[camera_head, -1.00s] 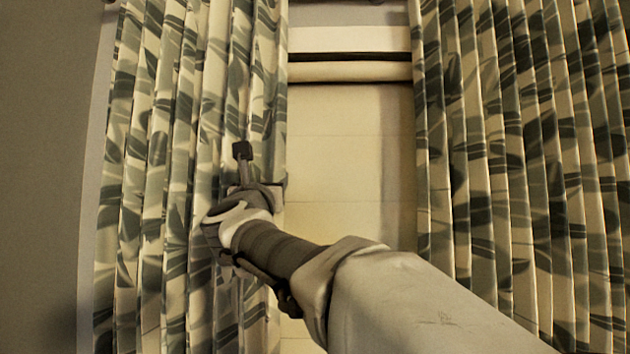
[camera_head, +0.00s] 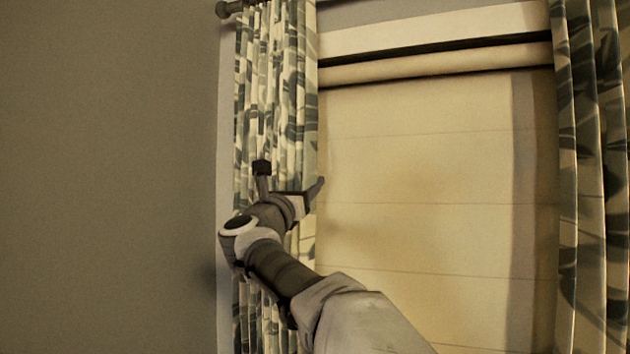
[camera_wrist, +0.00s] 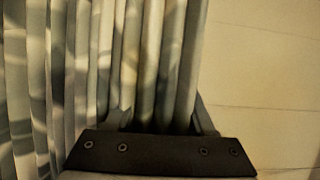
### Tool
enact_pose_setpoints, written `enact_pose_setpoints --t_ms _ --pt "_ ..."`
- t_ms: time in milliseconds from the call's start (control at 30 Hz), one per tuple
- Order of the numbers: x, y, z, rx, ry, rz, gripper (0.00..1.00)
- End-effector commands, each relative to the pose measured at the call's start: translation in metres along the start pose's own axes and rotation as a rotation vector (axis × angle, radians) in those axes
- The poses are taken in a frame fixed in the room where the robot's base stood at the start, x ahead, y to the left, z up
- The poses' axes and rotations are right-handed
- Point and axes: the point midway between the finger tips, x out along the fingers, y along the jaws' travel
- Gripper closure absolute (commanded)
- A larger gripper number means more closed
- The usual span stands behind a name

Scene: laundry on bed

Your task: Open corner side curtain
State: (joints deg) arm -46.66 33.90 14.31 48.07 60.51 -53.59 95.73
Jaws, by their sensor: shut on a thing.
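The left curtain (camera_head: 277,85), patterned with grey-green leaves on cream, hangs bunched in narrow folds at the left side of the window. My gripper (camera_head: 290,190) is at its right part, about midway up the view. In the wrist view my gripper (camera_wrist: 160,122) has its fingers on both sides of several folds of the curtain (camera_wrist: 150,60) and is shut on them. The right curtain (camera_head: 597,150), with the same pattern, hangs at the right edge of the head view.
A cream blind (camera_head: 420,170) covers the window between the curtains, with a roll (camera_head: 440,65) across its top. The curtain rod's end knob (camera_head: 223,9) shows at top left. A bare grey wall (camera_head: 110,180) fills the left side.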

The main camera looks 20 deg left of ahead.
Motion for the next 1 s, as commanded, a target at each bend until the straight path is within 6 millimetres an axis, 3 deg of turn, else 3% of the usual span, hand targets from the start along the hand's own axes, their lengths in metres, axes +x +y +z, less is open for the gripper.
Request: enact_pose_setpoints --t_ms 300,333,467,800,1000 --pt "0.000 0.000 0.000 0.000 -0.001 0.001 1.00" --pt "0.000 0.000 0.000 0.000 -0.001 0.001 0.40" --pt "0.000 0.000 0.000 0.000 -0.001 0.001 0.17" --pt "-0.002 0.000 0.000 0.000 -0.001 0.000 0.15" --pt "-0.022 0.001 -0.003 0.001 -0.002 0.002 0.15"
